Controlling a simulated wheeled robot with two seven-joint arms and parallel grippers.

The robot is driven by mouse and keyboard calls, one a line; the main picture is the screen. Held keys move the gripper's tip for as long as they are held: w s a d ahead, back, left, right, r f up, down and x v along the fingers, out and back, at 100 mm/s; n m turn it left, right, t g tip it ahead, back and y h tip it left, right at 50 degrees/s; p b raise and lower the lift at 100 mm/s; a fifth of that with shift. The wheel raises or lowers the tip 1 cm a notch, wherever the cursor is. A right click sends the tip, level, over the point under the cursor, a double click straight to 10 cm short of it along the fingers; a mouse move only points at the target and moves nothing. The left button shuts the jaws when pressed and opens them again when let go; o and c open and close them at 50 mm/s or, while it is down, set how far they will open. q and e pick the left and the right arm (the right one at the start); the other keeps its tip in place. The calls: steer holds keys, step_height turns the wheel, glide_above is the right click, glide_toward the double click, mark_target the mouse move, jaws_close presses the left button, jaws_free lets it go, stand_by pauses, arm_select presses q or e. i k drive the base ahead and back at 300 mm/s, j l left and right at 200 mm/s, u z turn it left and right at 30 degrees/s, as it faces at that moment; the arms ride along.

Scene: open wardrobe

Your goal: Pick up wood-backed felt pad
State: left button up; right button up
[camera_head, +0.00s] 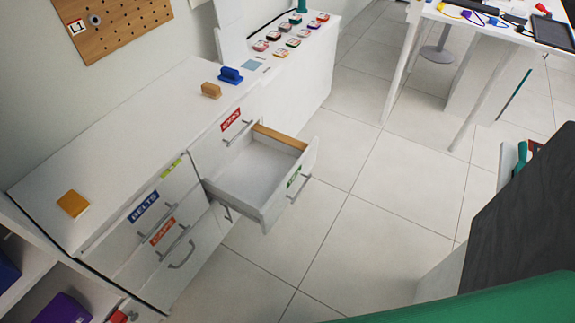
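Three small items lie on top of the white drawer cabinet (140,160). A flat, square orange-yellow pad (73,203) lies alone at the cabinet's left end. The tan block and the orange-yellow pad both have a wood-like colour; I cannot tell from this view which one has felt underneath. Neither of my grippers is in view, and nothing is seen touching these items.
One cabinet drawer (255,180) is pulled out, with a wooden strip inside. Labelled drawers beside it are shut. Several small coloured items stand on the white counter behind. A dark panel (525,225) and a green surface fill the lower right. The tiled floor in the middle is clear.

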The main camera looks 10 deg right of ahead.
mark_target(213, 92)
steer(key=u, duration=1.45)
steer(key=i+l, duration=0.1)
steer(key=l, duration=0.15)
steer(key=i+l+z, duration=0.15)
steer(key=l, duration=0.1)
